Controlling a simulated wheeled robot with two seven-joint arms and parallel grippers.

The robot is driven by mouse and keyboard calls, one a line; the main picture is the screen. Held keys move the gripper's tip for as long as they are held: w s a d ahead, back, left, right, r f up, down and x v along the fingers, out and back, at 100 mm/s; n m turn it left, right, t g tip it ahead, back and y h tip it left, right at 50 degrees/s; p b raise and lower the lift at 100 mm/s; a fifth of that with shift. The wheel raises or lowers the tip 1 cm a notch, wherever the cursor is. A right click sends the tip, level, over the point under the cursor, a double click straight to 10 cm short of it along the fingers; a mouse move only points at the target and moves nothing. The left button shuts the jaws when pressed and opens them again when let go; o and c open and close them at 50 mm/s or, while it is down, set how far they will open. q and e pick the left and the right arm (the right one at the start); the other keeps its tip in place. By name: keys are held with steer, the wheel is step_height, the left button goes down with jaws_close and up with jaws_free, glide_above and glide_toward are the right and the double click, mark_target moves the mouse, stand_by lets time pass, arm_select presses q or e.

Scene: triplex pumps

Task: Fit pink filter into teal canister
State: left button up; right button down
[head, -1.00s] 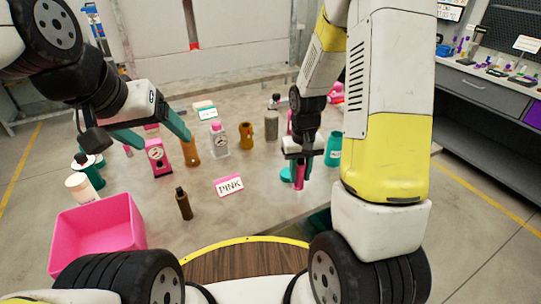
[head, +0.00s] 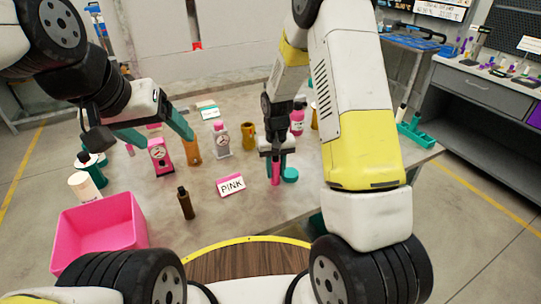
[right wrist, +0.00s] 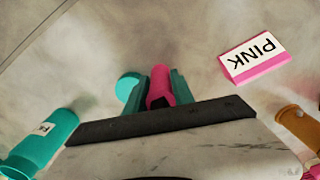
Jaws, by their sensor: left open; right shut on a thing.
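My right gripper (head: 277,162) is shut on the pink filter (head: 276,174), which points down above the table. In the right wrist view, the filter (right wrist: 160,84) sits between the two teal fingers (right wrist: 159,92). A round teal lid (head: 290,175) lies just beside it; it also shows in the right wrist view (right wrist: 128,86). The teal canister with a white label (right wrist: 45,138) shows at the lower left of the right wrist view, apart from the gripper; in the head view my right arm hides it. My left gripper (head: 167,143) is open and empty above the table's left side.
A pink PINK sign (head: 231,186) and a brown bottle (head: 185,203) stand in front. A pink bin (head: 97,230) is at front left. Pink, orange and white bottles and gauges stand behind. A teal holder (head: 416,131) is at the right edge.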

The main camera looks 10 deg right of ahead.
steer(key=shift+f, duration=0.1)
steer(key=c, duration=1.4)
jaws_free()
steer(key=o, duration=0.3)
